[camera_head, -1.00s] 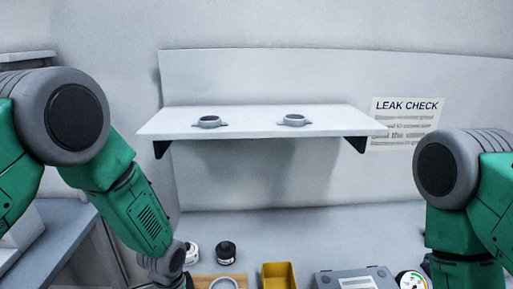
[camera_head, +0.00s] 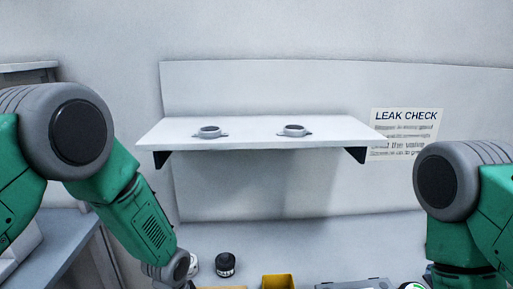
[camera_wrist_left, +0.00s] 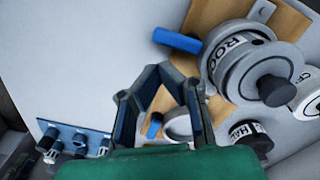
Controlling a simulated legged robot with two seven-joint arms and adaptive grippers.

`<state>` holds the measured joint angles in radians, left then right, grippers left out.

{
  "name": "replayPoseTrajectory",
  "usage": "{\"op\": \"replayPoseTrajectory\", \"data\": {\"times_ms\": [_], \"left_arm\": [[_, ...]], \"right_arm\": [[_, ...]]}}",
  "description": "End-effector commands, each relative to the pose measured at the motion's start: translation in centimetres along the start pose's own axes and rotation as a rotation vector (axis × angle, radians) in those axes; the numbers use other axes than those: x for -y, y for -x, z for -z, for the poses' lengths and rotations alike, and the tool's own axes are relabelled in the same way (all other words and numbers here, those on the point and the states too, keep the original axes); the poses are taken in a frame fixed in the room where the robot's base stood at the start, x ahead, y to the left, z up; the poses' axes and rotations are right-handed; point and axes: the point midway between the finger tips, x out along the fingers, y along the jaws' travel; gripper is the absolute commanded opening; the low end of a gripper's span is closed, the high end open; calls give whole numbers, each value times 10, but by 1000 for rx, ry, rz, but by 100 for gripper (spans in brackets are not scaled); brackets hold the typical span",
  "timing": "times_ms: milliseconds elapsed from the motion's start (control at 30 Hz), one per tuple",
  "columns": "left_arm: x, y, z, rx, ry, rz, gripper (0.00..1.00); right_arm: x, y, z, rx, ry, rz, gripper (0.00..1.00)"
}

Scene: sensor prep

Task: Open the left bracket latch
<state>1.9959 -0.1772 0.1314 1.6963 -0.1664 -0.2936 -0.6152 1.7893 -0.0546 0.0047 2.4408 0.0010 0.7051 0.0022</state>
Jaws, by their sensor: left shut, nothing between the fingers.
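In the left wrist view a tan wooden board (camera_wrist_left: 283,24) carries a large pale round fitting (camera_wrist_left: 238,67) with a dark knob and lettering starting "ROO". A blue lever (camera_wrist_left: 178,40) sticks out beside this fitting. A second blue lever (camera_wrist_left: 153,125) and a pale ring (camera_wrist_left: 178,126) show between and behind the finger links of my left gripper (camera_wrist_left: 160,72). The gripper is shut and empty, its tips above the board. I cannot tell which lever is the left bracket latch, or whether the gripper touches anything. My right gripper is out of view.
A white wall shelf (camera_head: 255,125) with two small round fittings hangs behind. Below are a black-capped jar (camera_head: 225,264), a yellow bin (camera_head: 278,282) and a grey case (camera_head: 352,284). A labelled jar (camera_wrist_left: 250,136) and a blue rack (camera_wrist_left: 75,137) flank the left gripper.

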Motion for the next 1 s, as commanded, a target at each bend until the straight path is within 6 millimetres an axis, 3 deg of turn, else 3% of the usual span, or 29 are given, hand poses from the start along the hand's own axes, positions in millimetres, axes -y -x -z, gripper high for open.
{"op": "replayPoseTrajectory", "data": {"times_ms": [1000], "left_arm": [[10,0,15,0,-1,0,0]], "right_arm": [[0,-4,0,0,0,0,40]]}}
